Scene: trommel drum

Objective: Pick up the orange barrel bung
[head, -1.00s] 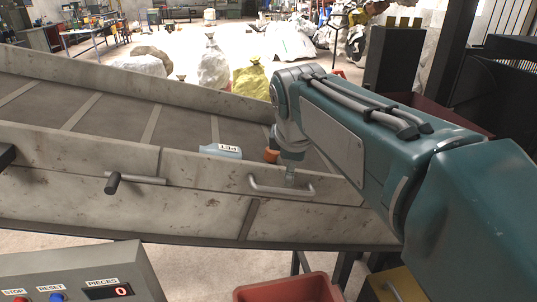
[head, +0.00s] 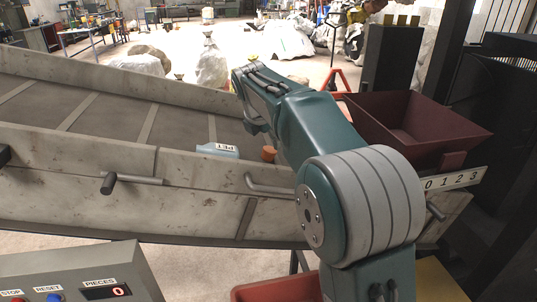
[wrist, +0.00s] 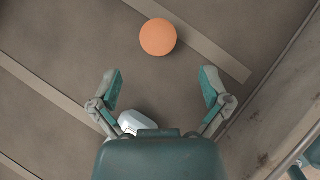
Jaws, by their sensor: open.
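The orange barrel bung (head: 268,154) stands on the conveyor belt just behind the near side wall, its lower part hidden by that wall. In the wrist view the bung (wrist: 158,37) is a round orange disc seen from above, on the brown belt beside a pale cleat. My gripper (wrist: 160,88) is open and empty, its two fingers spread wide. The bung lies ahead of the fingertips and roughly centred between them, not touching either.
A pale blue PET container (head: 218,150) lies left of the bung; part of a whitish object (wrist: 131,121) shows under my gripper. The conveyor's near wall (head: 80,145) carries handles. A dark red hopper (head: 415,125) stands right, a red bin (head: 275,290) below.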

